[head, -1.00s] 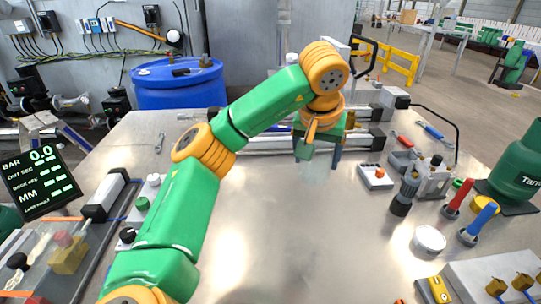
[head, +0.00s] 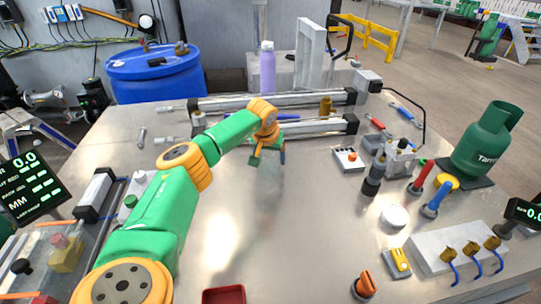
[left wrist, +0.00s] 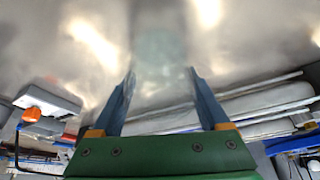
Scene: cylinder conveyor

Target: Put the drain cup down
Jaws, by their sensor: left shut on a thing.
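My left gripper (head: 267,161) is over the middle of the metal table (head: 215,200), its fingers pointing down. It is shut on the drain cup, a clear, almost see-through cup that shows only faintly below the fingers. In the left wrist view the drain cup (left wrist: 160,50) is a pale greenish, blurred shape between and beyond the two blue-grey fingers of the left gripper (left wrist: 161,76). I cannot tell whether the cup's base touches the table. My right gripper is not in view.
Two long cylinders (head: 270,103) lie behind the gripper. A small control box (head: 348,159), a white round dish (head: 395,216) and a green gas bottle (head: 490,145) stand to the right. A red tray (head: 224,295) is at the front edge. The table around the gripper is bare.

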